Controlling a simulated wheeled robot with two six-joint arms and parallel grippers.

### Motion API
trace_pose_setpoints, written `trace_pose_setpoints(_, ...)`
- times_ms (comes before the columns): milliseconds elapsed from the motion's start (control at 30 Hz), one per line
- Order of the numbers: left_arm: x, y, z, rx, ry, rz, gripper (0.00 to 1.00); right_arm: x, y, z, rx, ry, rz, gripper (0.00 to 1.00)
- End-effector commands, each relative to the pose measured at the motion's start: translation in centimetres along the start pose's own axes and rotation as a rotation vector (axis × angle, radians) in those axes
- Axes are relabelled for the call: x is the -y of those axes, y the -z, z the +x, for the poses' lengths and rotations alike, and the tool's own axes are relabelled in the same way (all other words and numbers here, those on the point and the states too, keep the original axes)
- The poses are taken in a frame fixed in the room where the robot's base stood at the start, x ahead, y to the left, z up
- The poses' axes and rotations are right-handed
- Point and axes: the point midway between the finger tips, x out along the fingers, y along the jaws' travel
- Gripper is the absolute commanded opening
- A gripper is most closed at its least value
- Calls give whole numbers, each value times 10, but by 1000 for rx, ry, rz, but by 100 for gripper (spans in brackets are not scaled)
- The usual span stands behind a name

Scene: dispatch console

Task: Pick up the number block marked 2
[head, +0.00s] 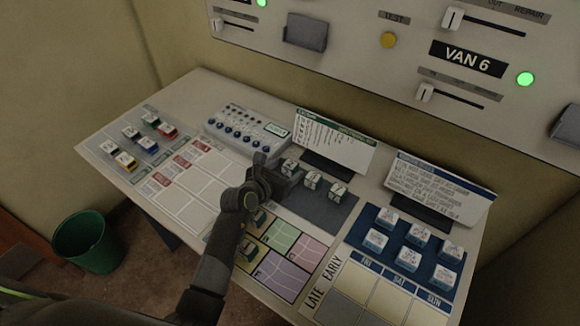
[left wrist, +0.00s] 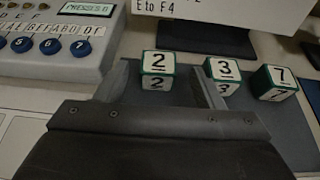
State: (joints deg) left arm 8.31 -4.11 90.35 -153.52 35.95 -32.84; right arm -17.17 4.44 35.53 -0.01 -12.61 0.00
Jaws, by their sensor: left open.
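The number block marked 2 (head: 289,166) is a white cube with green edges on the dark grey pad (head: 325,212). In the left wrist view the block 2 (left wrist: 154,70) shows its 2 on the top and front faces. My left gripper (head: 277,169) is open at the block, and in the left wrist view its two fingers (left wrist: 158,88) stand left and right of it. I cannot tell whether either finger touches it. Blocks marked 3 (left wrist: 224,72) and 7 (left wrist: 274,82) stand to the right; the right finger is close to the 3. My right gripper is not in view.
A device with blue knobs (left wrist: 45,45) stands left of the pad. A propped card (head: 335,140) stands behind the blocks. A blue tray (head: 380,215) with several white blocks lies right. Small colored vans (head: 130,133) sit far left.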

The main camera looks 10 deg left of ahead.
Motion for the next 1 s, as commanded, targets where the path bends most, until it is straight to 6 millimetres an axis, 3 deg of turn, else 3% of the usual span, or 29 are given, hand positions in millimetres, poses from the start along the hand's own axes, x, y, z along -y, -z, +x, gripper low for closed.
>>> trace_pose_setpoints(233, -2, 0, 26, 0, 0, 0, 62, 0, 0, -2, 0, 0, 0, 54)
trace_pose_setpoints(600, -2, 0, 31, 0, 0, 0, 60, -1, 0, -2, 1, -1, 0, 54)
trace_pose_setpoints(933, -2, 0, 30, 0, 0, 0, 17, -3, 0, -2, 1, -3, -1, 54)
trace_pose_setpoints(1000, -2, 0, 30, 0, -1, 0, 14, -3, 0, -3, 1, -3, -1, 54)
